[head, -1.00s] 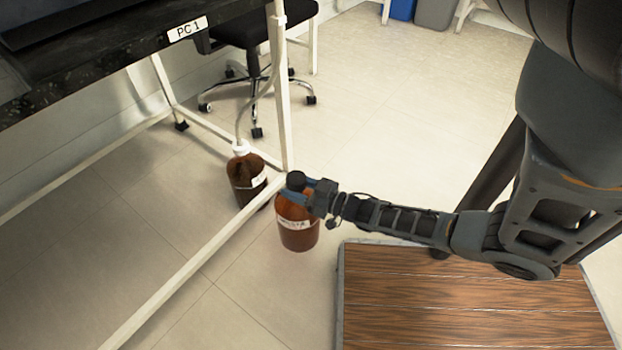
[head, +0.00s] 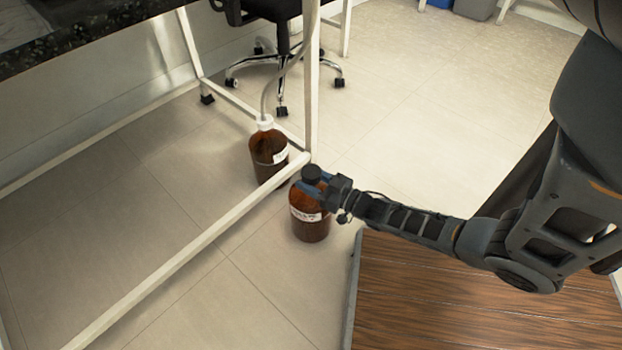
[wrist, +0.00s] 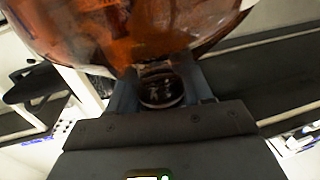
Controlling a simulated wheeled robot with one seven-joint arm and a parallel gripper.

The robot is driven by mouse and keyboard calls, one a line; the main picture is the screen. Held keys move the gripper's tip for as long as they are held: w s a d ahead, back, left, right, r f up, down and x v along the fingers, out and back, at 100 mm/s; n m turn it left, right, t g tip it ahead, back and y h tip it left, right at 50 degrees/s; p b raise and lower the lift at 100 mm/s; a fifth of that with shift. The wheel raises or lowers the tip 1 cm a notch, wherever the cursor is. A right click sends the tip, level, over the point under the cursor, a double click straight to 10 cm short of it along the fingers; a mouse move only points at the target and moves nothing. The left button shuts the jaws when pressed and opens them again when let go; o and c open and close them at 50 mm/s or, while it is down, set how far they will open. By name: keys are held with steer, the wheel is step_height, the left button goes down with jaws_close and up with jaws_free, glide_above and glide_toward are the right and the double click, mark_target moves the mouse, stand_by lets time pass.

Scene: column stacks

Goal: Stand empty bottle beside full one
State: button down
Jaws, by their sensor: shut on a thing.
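My gripper (head: 318,184) is shut on the neck of a brown bottle with a black cap (head: 310,218), which hangs or stands upright at the near side of the table frame's low rail. I cannot tell whether its base touches the floor. In the wrist view the held bottle (wrist: 130,25) fills the top, its black cap between the fingers (wrist: 160,88). A second brown bottle (head: 268,150) with a white cap and a tube running up from it stands upright on the floor, on the other side of the rail. The rail lies between the two bottles.
The white low rail (head: 200,243) runs diagonally across the floor to an upright table leg (head: 312,80). A black wheeled chair (head: 278,85) stands behind. My wood-topped base is at lower right. Floor under the table, left of the white-capped bottle, is clear.

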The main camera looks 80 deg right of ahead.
steer(key=shift+c, duration=2.3)
jaws_free()
steer(key=shift+f, duration=0.1)
steer(key=p+v, duration=0.3)
steer(key=v, duration=0.8)
steer(key=a+r+n+g+y, duration=0.2)
steer(key=a+r+n+y, duration=0.2)
steer(key=a+r, duration=2.4)
step_height(320, 180, up, 3)
steer(key=shift+r+y, duration=0.15)
steer(key=shift+y, duration=1.05)
steer(key=shift+a, duration=0.1)
